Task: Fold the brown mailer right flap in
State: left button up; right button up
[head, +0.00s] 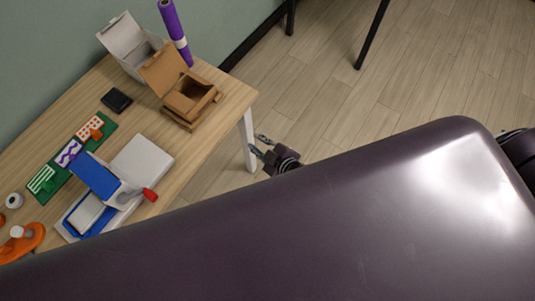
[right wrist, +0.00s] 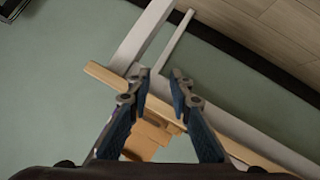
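The brown mailer (head: 177,101) stands near the far right end of the table, its lid (head: 163,68) raised at the back. A small flap seems to stick out on its right side; its exact angle is too small to tell. My right gripper (head: 259,145) is beyond the table's right edge, beside a table leg, apart from the mailer. In the right wrist view its two fingers (right wrist: 161,76) are spread with nothing between them. A brown cardboard piece, likely the mailer (right wrist: 150,135), shows behind them, partly hidden. My left gripper does not show.
On the wooden table (head: 225,100) a white open box (head: 130,48) and a purple roll (head: 174,32) stand by the mailer.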

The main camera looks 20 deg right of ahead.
jog(key=shift+m+g+h, duration=0.3)
jog(key=shift+s+d+f, duration=0.3)
jog(key=shift+s+f, duration=0.1)
jog(key=shift+f, duration=0.3)
jog(key=shift+s+d+f, duration=0.25)
jog(key=shift+s+f, duration=0.1)
jog(key=shift+f, duration=0.3)
jog(key=shift+s+d+f, duration=0.3)
jog(key=shift+s+f, duration=0.1)
jog(key=shift+f, duration=0.3)
